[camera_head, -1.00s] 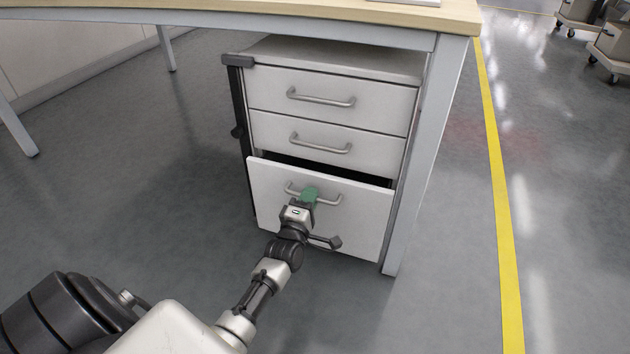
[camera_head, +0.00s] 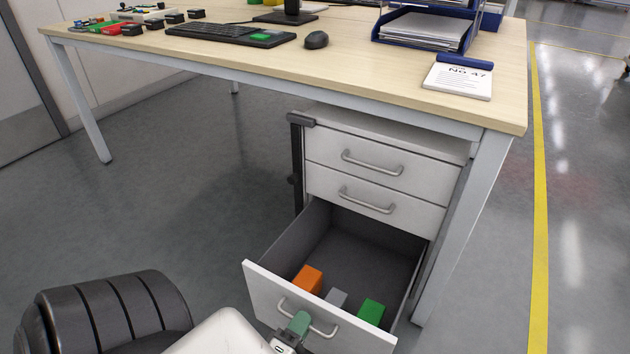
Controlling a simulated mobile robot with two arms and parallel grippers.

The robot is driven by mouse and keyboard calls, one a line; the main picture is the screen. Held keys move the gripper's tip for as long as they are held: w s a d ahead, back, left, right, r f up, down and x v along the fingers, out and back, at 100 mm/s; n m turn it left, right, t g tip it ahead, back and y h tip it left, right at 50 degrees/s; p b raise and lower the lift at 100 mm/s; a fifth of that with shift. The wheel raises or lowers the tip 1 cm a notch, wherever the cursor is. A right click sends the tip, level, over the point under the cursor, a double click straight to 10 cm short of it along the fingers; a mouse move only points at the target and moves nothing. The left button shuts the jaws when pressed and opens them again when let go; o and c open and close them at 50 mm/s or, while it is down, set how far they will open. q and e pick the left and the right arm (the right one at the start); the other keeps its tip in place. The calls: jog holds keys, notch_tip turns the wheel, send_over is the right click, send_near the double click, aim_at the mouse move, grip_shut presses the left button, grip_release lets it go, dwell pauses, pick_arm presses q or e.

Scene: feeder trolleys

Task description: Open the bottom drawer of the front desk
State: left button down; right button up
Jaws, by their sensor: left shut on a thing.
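The front desk (camera_head: 330,75) has a light wood top and grey legs, with a white drawer unit under its right side. The bottom drawer (camera_head: 262,290) stands pulled well out, its grey inside showing. An orange block (camera_head: 308,279), a grey block (camera_head: 336,298) and a green block (camera_head: 371,311) lie in it near the front panel. The two upper drawers (camera_head: 322,149) are closed. My left gripper (camera_head: 299,323), with green fingers, is shut on the bottom drawer's bar handle (camera_head: 322,331). My right gripper is not in view.
A keyboard (camera_head: 222,34), a mouse (camera_head: 316,40), a blue paper tray (camera_head: 425,44) and a notepad (camera_head: 458,80) lie on the desktop. The desk's right front leg (camera_head: 462,230) stands close beside the drawer.

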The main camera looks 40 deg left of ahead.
pick_arm(q)
jog(key=shift+r+v, duration=0.15)
jog(key=shift+v, duration=0.55)
jog(key=shift+r+v, duration=0.1)
jog(key=shift+v, duration=0.6)
jog(key=c, duration=1.2)
grip_release()
jog(key=shift+p, duration=0.3)
